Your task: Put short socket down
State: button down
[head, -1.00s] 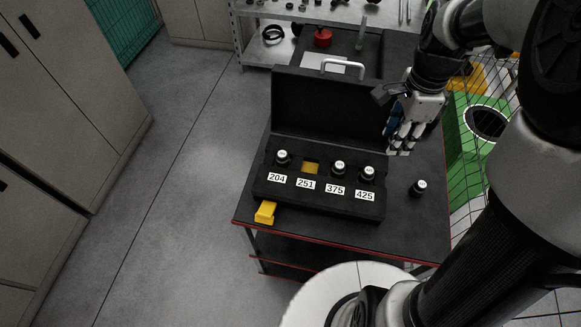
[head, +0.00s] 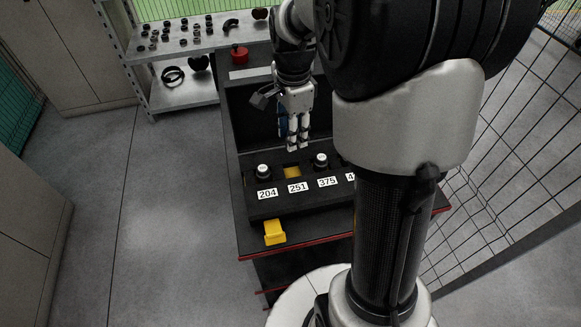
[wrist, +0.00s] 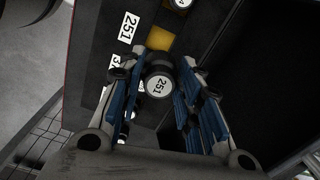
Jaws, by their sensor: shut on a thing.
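My gripper (head: 297,146) is above the black socket case (head: 262,207), just behind its yellow empty slot (head: 291,172) with the 251 label. In the wrist view its fingers (wrist: 158,92) are closed around a round dark socket (wrist: 159,86) with a white top marked 251. In that view the yellow slot (wrist: 160,39) with the 251 label (wrist: 128,27) lies just beyond the held socket. The socket itself is hard to make out between the fingers in the head view.
Sockets sit in the 204 slot (head: 263,171) and 375 slot (head: 320,161) on either side. My arm hides the case's right end. A yellow block (head: 275,232) is at the cart's front edge. A shelf (head: 180,92) stands behind left.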

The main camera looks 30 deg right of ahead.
notch_tip(320, 180, down, 11)
jog(key=b, duration=0.3)
jog(key=shift+a, duration=0.1)
jog(key=shift+f, duration=0.15)
jog(key=shift+f, duration=0.15)
jog(key=c, duration=1.2)
grip_release()
jog(key=shift+o, duration=0.2)
